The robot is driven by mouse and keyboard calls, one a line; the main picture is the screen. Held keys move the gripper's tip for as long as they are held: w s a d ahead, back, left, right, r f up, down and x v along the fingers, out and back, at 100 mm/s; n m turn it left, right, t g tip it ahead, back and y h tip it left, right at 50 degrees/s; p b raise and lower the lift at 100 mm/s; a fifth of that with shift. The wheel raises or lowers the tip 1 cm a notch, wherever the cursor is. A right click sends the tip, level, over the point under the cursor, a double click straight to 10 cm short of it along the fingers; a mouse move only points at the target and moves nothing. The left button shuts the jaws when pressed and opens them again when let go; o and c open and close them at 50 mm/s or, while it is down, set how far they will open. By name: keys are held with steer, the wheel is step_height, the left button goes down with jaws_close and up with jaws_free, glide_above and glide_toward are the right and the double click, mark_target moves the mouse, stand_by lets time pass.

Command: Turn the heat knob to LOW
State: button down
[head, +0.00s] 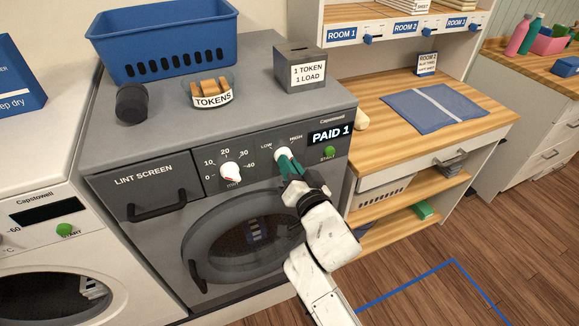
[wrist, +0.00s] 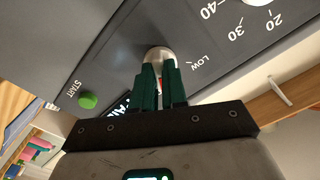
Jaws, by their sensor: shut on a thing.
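The heat knob (head: 281,153) is a pale knob on the grey dryer's panel, between the LOW and HIGH labels. My gripper (head: 287,160) has green fingers, and they are shut on this knob. In the wrist view the rounded silver-white knob (wrist: 159,54) shows between the fingertips of my gripper (wrist: 158,66). The LOW label is just to the right of it there. A bit of red shows at the knob beside the fingers. The fingers hide most of the knob, so I cannot tell exactly where its pointer stands.
The minutes knob (head: 230,172) is left of the heat knob. The green START button (head: 329,152) and PAID 1 display (head: 330,134) are right. The dryer door (head: 197,245) is below. A token bowl (head: 209,98), token box (head: 300,70) and blue basket (head: 165,45) stand on top.

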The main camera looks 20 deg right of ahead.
steer(key=shift+n+p, duration=0.9)
steer(key=shift+n, duration=6.8)
steer(key=c, duration=1.2)
jaws_free()
steer(key=shift+o, duration=0.2)
steer(key=s+b, duration=0.1)
steer(key=s, duration=0.9)
steer(key=shift+s, duration=0.4)
steer(key=shift+f, duration=0.1)
